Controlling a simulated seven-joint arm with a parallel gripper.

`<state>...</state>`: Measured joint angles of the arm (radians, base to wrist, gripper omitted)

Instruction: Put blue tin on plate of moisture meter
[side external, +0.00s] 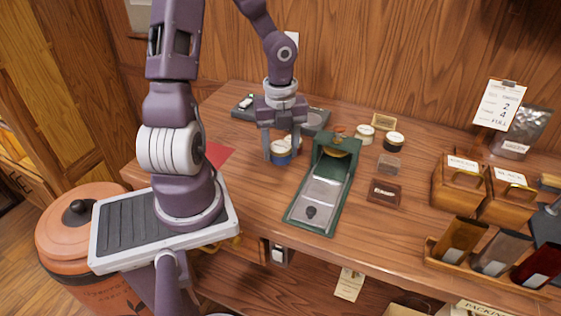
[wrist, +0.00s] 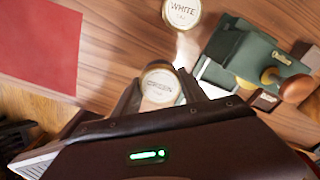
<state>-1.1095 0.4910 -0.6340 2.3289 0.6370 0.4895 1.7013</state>
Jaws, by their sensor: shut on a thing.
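The blue tin (side external: 281,157) has a pale lid and stands at or just above the table, left of the green device. My gripper (side external: 282,152) points down with its fingers on either side of the tin, shut on it. In the wrist view, a round lid reading "GREEN" (wrist: 160,86) shows between the fingertips (wrist: 160,95). A dark, flat device (side external: 314,121) lies behind my gripper and is partly hidden by it. It may be the moisture meter, but I cannot tell, and its plate is not clear.
A green device (side external: 320,188) with a metal bed lies close on the right. A tin lid reading "WHITE" (wrist: 182,12) is near the held tin. Further right are a pale tin (side external: 365,135), a dark tin (side external: 394,142) and wooden boxes (side external: 458,182). A red sheet (wrist: 38,45) lies left.

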